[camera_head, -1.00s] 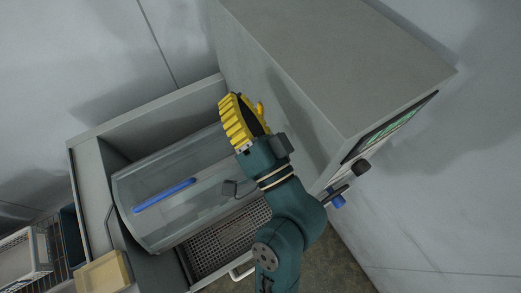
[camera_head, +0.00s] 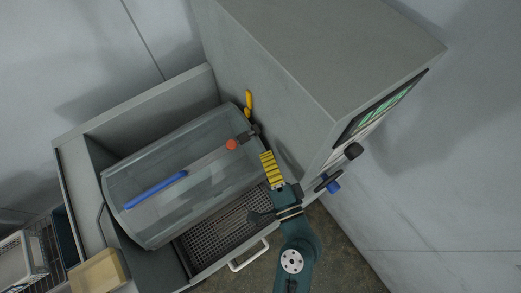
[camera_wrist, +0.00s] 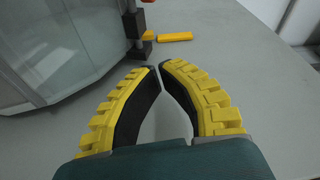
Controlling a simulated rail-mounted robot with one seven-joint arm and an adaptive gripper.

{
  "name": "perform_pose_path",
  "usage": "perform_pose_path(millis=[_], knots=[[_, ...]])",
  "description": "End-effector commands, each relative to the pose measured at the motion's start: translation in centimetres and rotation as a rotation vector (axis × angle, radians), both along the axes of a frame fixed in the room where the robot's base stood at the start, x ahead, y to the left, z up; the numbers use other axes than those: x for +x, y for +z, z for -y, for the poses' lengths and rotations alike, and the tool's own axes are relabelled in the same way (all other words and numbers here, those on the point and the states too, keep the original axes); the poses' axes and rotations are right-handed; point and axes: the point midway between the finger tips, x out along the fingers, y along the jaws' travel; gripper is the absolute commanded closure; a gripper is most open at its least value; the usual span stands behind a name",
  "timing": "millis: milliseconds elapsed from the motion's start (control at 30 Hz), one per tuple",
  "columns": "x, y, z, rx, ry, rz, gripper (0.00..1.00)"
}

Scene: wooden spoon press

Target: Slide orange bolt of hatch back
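The hatch (camera_head: 150,222) is a clear curved cover with a blue bar handle (camera_head: 155,190), and it lies closed over the grey machine's opening. The round orange bolt knob (camera_head: 231,144) sits near the hatch's right end, beside a dark bracket (camera_head: 253,131) at the grey housing. In the wrist view only a bit of orange shows at the top edge, above the dark bracket (camera_wrist: 134,25). My gripper (camera_head: 265,153) is below and right of the knob, apart from it. In the wrist view its yellow fingers (camera_wrist: 158,67) have their tips almost together, with nothing between them.
A yellow lever (camera_head: 248,101) stands out from the tall grey housing (camera_head: 315,60), above the bracket; it also shows in the wrist view (camera_wrist: 175,37). A perforated tray (camera_head: 222,232) with a white handle lies below the hatch. Dark and blue knobs (camera_head: 333,187) protrude at the right.

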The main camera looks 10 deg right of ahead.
Motion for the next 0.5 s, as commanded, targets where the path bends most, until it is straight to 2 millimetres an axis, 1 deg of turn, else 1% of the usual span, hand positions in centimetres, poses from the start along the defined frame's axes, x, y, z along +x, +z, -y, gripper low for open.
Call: perform_pose_path(millis=[33,67,300,367,400,500], knots=[[1.1,0.6,-0.4,-0.001,0.005,0.002,1.00],[1.7,0.7,-0.5,-0.001,0.005,0.003,1.00],[7.0,0.9,-1.6,0.000,0.003,0.002,1.00],[8.1,1.0,-1.9,0.000,0.003,0.001,1.00],[7.4,0.6,-2.7,0.002,0.006,-0.005,1.00],[6.4,0.2,-4.1,0.001,0.005,-0.003,1.00]])
